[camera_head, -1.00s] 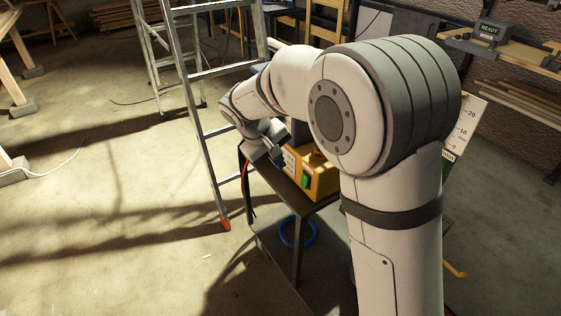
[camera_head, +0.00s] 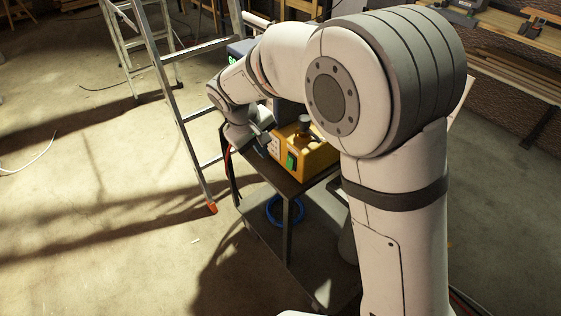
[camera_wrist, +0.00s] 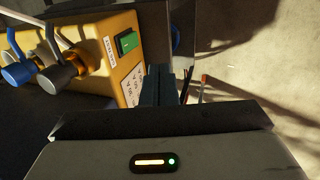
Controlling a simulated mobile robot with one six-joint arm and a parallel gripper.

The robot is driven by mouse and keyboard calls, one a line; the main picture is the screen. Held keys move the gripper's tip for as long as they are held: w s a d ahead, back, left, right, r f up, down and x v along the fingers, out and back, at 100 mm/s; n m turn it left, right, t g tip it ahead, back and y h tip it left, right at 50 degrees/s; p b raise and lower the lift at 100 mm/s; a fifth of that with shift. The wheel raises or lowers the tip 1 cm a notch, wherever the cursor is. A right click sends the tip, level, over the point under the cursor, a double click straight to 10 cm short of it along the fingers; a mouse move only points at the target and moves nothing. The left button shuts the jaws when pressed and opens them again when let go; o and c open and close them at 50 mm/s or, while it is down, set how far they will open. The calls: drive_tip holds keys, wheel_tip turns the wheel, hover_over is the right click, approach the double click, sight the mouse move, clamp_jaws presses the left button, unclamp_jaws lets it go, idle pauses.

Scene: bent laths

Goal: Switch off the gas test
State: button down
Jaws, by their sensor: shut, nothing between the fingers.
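A yellow box (camera_head: 317,156) stands on a dark cart. A green switch (camera_head: 291,162) is on its near face. In the wrist view the box (camera_wrist: 98,35) lies at upper left. The green switch (camera_wrist: 128,42) and a white label (camera_wrist: 110,52) show on it. In the head view my arm hides part of the box.
The cart's top (camera_head: 266,166) has little bare room around the box. A stepladder (camera_head: 180,100) stands close on the left. A blue ring (camera_head: 272,212) lies on the cart's lower shelf. Red and black cables (camera_head: 229,165) hang at the cart's left side. Open floor lies at left.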

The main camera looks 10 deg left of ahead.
sight(290, 162)
drive_tip(key=x, duration=0.3)
drive_tip(key=w+d+x, duration=0.1)
drive_tip(key=x, duration=0.3)
drive_tip(key=w+x, duration=0.1)
drive_tip(key=x, duration=0.3)
drive_tip(key=shift+d+r, duration=0.3)
drive_tip(key=shift+d, duration=0.05)
drive_tip(key=shift+w+d+f, duration=0.1)
drive_tip(key=shift+w+d, duration=0.2)
drive_tip(key=shift+w, duration=0.05)
